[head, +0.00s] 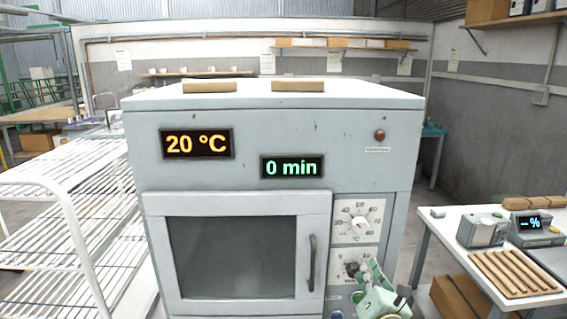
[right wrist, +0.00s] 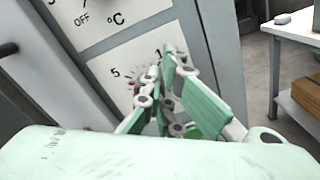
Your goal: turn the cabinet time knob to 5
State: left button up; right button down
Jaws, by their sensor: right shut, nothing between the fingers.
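The grey cabinet (head: 270,120) faces me with its windowed door closed. Its green time display (head: 292,168) reads 0 min and its orange temperature display (head: 197,144) reads 20 °C. The dark time knob (head: 352,268) sits on the lower white dial plate, below the temperature knob (head: 359,225). My right gripper (head: 366,273) is shut at the right side of the time knob, its fingertips close in front of the dial. In the right wrist view, the fingers (right wrist: 168,72) cover most of the time dial (right wrist: 124,95); a 5 shows on their left. Contact with the knob cannot be told. My left gripper is out of view.
The door handle (head: 312,262) stands out left of the time knob. A white wire rack (head: 80,215) stands left of the cabinet. A white table (head: 455,225) with a scale and brown sticks stands at the right. A red lamp (head: 380,135) is at the cabinet's upper right.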

jog(key=s+p, duration=0.1)
jog(key=s, duration=0.4)
jog(key=shift+s+d+r, duration=0.1)
jog(key=shift+s+d, duration=0.05)
jog(key=shift+s, duration=0.2)
jog(key=w+m+b, duration=0.5)
jog(key=m+b, duration=0.1)
jog(key=b, duration=0.3)
jog(key=shift+w+b, duration=0.3)
jog(key=shift+b, duration=0.05)
jog(key=shift+r, duration=0.15)
